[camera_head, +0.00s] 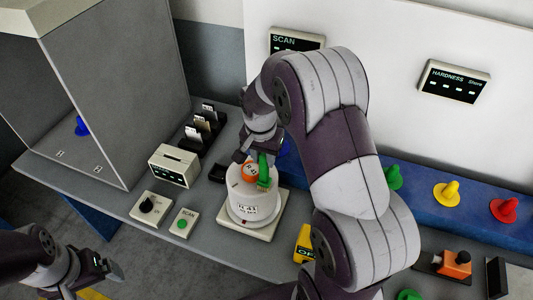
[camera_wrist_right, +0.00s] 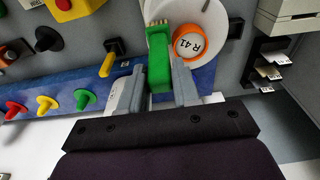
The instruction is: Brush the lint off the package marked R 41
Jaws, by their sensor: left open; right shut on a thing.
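The package marked R 41 is a white yarn bobbin (camera_head: 240,188) with an orange centre (camera_head: 249,172). It stands upright on a pale square base (camera_head: 262,226), its R 41 label facing front. It also shows in the right wrist view (camera_wrist_right: 212,22), with R 41 on the orange centre. My right gripper (camera_head: 256,152) is shut on a green brush (camera_wrist_right: 159,70); the bristle end is over the bobbin's top. I cannot tell whether the bristles touch the yarn. Lint is too small to make out. My left gripper (camera_head: 104,272) is open and empty at the lower left, away from the bobbin.
A beige box (camera_head: 174,165), a knob panel (camera_head: 150,207) and a green-button panel (camera_head: 182,222) stand left of the base. A grey booth (camera_head: 95,90) holds a blue cone (camera_head: 82,126). Coloured cones, including a yellow one (camera_head: 446,194), line the blue shelf at right. My right arm hides the middle.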

